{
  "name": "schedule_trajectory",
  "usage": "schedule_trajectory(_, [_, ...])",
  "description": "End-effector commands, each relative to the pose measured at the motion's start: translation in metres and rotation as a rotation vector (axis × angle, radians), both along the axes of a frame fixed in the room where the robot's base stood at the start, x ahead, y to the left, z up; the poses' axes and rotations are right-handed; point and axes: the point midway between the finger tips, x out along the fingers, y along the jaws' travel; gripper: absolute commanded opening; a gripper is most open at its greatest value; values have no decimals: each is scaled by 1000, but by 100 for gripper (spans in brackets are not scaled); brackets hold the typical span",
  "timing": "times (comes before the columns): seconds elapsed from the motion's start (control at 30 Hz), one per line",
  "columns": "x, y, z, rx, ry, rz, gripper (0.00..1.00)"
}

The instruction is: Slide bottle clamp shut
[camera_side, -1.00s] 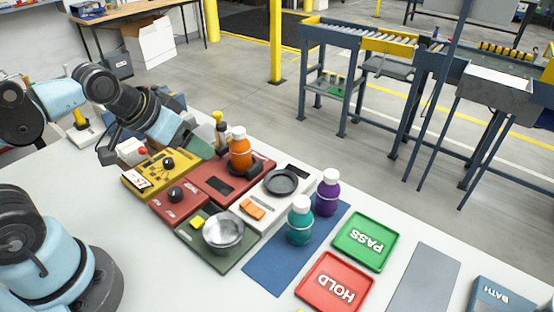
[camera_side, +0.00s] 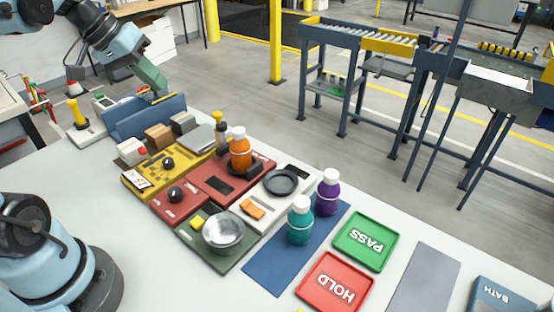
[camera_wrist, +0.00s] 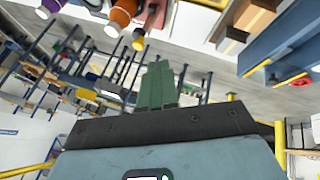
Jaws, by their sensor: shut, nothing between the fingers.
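An orange bottle (camera_side: 240,152) with a white cap stands upright on the red clamp station (camera_side: 213,184). Dark pieces sit close to the bottle, but I cannot tell whether the clamp is closed around it. A yellow-topped dark post (camera_side: 218,130) stands just behind it. The orange bottle also shows at the top of the wrist view (camera_wrist: 122,14). My gripper (camera_side: 152,80) has green fingers and is raised, well behind and left of the bottle, above a blue bin. In the wrist view its fingers (camera_wrist: 158,85) are together and empty.
The blue bin (camera_side: 145,120) and small boxes lie below my gripper. Around the station are a yellow panel (camera_side: 150,172), metal bowl (camera_side: 223,232), black dish (camera_side: 282,182), teal bottle (camera_side: 300,222) and purple bottle (camera_side: 327,194). PASS (camera_side: 366,240) and HOLD (camera_side: 336,282) trays are at front right.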

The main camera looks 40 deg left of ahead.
Motion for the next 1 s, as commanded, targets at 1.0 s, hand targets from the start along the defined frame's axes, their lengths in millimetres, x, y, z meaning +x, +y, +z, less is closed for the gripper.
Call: schedule_trajectory(1.0, [59, -22, -77, -41, -15, 12, 0])
